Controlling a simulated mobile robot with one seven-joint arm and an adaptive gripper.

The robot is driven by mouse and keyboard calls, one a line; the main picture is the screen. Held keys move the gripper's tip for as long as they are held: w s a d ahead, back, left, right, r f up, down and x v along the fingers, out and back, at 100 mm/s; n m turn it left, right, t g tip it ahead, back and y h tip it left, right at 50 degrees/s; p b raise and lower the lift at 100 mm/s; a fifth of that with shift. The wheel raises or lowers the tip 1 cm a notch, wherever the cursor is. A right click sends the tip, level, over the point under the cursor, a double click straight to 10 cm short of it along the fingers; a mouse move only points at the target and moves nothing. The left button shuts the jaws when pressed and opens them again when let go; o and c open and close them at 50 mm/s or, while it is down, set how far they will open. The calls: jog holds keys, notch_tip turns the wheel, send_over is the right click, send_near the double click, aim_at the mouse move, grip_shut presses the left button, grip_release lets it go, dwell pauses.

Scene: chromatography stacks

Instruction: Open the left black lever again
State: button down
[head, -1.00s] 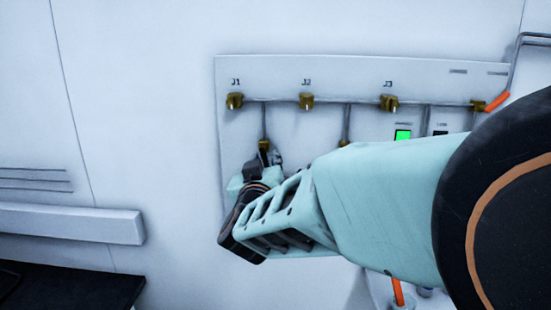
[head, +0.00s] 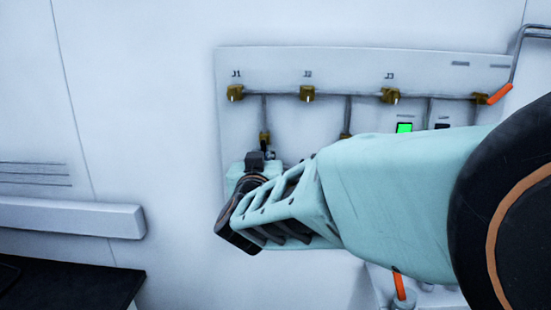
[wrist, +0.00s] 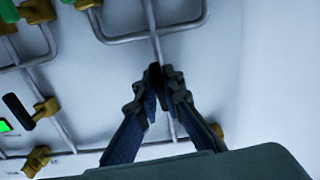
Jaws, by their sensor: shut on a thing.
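The left black lever (wrist: 154,74) is mostly hidden between my fingertips in the wrist view; only a dark sliver shows. My gripper (wrist: 163,78) is shut on it, in front of a grey vertical pipe. In the head view my gripper (head: 267,157) is just below the brass valve (head: 264,137) on the pipe under J1. The lever's angle cannot be told from there. A second black lever (wrist: 18,111) on a brass valve (wrist: 46,108) stands apart at the left of the wrist view.
The white panel (head: 290,65) carries brass fittings labelled J1 (head: 236,93), J2 (head: 307,93) and J3 (head: 390,95), and a green display (head: 404,128). Green handles (wrist: 88,4) show at the wrist view's top left. Bare wall lies left of the panel.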

jog(key=shift+a+m, duration=0.1)
jog(key=shift+m, duration=0.4)
jog(key=c, duration=2)
grip_release()
jog(key=shift+c, duration=0.2)
